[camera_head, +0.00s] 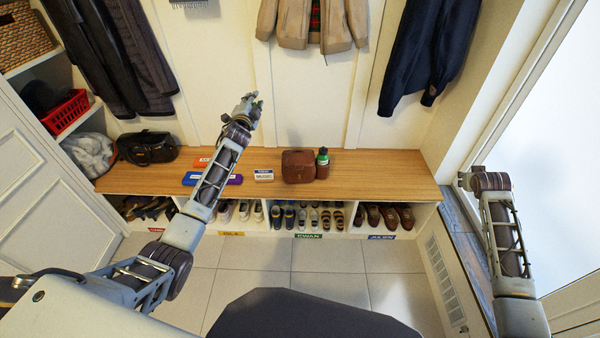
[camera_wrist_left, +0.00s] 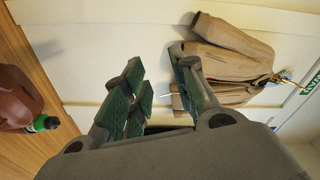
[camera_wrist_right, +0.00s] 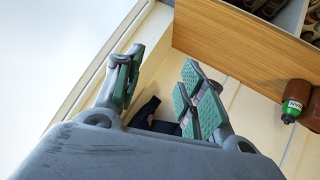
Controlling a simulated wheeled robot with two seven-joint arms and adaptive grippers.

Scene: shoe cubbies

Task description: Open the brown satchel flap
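The brown satchel (camera_head: 299,166) stands upright on the wooden bench, right of centre, with its flap looking closed. A brown shape that looks like the satchel (camera_wrist_left: 15,97) shows at the left edge of the left wrist view. My left gripper (camera_head: 250,106) is open and empty, raised in front of the back wall, up and left of the satchel and apart from it. My right gripper (camera_head: 464,180) is open and empty, off the bench's right end near the window, well away from the satchel.
A black bag (camera_head: 148,147) sits at the bench's left end. The bench top (camera_head: 385,175) right of the bottle is clear. Jackets hang above.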

